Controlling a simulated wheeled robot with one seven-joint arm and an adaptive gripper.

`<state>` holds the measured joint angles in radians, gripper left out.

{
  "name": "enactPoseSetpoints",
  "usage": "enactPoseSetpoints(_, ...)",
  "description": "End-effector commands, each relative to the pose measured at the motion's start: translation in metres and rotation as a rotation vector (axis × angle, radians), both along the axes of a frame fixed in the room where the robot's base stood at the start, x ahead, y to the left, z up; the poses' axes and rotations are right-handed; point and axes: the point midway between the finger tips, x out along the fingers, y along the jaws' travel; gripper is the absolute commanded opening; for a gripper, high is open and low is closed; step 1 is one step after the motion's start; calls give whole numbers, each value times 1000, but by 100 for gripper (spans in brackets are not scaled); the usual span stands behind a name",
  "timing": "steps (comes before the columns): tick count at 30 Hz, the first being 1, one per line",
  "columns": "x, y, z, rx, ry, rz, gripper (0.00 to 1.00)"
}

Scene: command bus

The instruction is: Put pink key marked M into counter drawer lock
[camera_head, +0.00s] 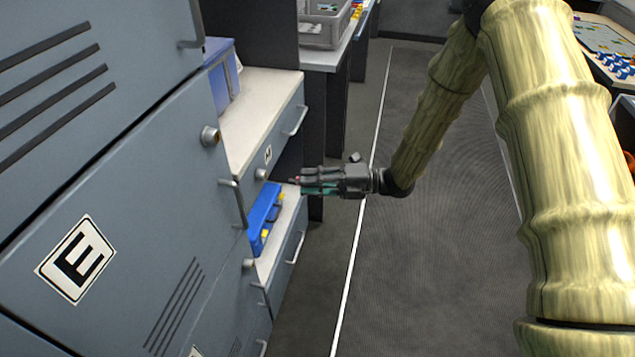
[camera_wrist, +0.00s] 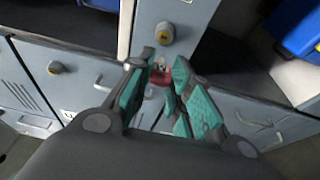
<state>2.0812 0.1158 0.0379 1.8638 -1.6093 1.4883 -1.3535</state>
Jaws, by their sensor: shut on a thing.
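My gripper (camera_head: 303,183) is shut on a small pink key. In the wrist view, the key (camera_wrist: 158,77) shows as a red-pink piece between the green-padded fingertips (camera_wrist: 161,70); its marking cannot be read. The counter drawer (camera_head: 284,130) is blue-grey, with a letter label (camera_head: 268,155) that looks like M and a round lock (camera_head: 262,174) near its left end. The gripper points left towards this drawer front and looks apart from the lock. In the wrist view, a round brass-centred lock (camera_wrist: 165,33) is just beyond the fingertips, apart from the key.
The tall cabinet at left has a door marked E (camera_head: 76,258) and another lock (camera_head: 210,136). A blue box (camera_head: 264,218) sits on the open shelf under the counter drawer. A lower drawer (camera_head: 285,250) with a bar handle is below. The floor aisle (camera_head: 420,270) is clear.

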Motion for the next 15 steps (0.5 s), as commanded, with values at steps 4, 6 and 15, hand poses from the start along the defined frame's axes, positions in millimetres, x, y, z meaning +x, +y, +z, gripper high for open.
enactPoseSetpoints(4,3,9,0,-1,0,1,3)
enactPoseSetpoints(6,4,13,0,-1,0,1,3)
enactPoseSetpoints(15,9,30,-1,0,0,1,3)
